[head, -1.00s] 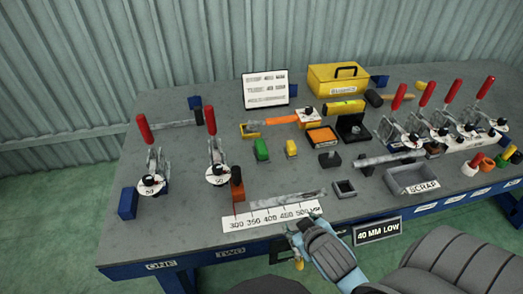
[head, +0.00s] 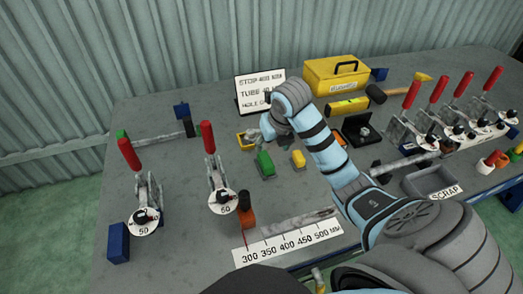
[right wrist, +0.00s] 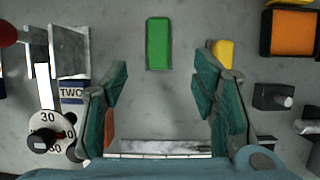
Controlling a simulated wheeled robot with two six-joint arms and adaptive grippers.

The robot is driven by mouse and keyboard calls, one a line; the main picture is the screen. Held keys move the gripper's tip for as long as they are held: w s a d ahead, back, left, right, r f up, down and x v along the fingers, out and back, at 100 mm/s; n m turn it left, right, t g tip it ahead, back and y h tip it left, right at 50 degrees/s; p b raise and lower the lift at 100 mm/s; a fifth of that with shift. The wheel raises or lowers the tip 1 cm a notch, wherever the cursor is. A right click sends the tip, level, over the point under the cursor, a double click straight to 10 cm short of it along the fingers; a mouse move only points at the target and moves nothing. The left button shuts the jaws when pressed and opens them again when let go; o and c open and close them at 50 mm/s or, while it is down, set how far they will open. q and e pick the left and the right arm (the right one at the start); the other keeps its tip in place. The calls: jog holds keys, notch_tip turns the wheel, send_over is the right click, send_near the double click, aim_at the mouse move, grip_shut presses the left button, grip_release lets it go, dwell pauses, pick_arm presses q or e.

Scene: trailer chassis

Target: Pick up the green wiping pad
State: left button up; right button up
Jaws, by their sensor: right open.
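The green wiping pad (head: 265,163) lies flat on the grey workbench, left of a smaller yellow block (head: 298,158). In the right wrist view the green pad (right wrist: 158,43) is a plain upright rectangle at the top middle, beyond the fingertips. My right gripper (head: 272,128) is over the bench just behind the pad in the head view, partly hidden by its own wrist. In the wrist view its teal fingers (right wrist: 162,85) are wide apart with nothing between them but bare bench lower down. It is not touching the pad. My left gripper is not in view.
Red-handled clamps (head: 215,170) stand left of the pad, and several more stand at the right. A sign (head: 258,90), a yellow toolbox (head: 336,80) and a black box (head: 357,130) stand behind. A ruler strip (head: 290,245) lies in front. Bare bench surrounds the pad's left side.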

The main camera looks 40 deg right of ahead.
aim_at(266, 159)
jog(key=f+b, duration=0.4)
jog(key=f, duration=0.1)
jog(key=shift+w+b, duration=0.3)
jog(key=shift+w, duration=0.05)
jog(key=b+x, duration=0.1)
jog(key=x, duration=0.1)
jog(key=b+x, duration=0.1)
jog(key=x, duration=0.1)
jog(key=b+x, duration=0.2)
jog(key=x, duration=0.1)
jog(key=shift+w+d+r, duration=0.1)
jog(key=shift+w+d, duration=0.05)
jog(key=shift+w, duration=0.4)
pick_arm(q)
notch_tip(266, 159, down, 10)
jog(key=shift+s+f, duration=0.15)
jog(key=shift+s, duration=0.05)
pick_arm(e)
grip_shut()
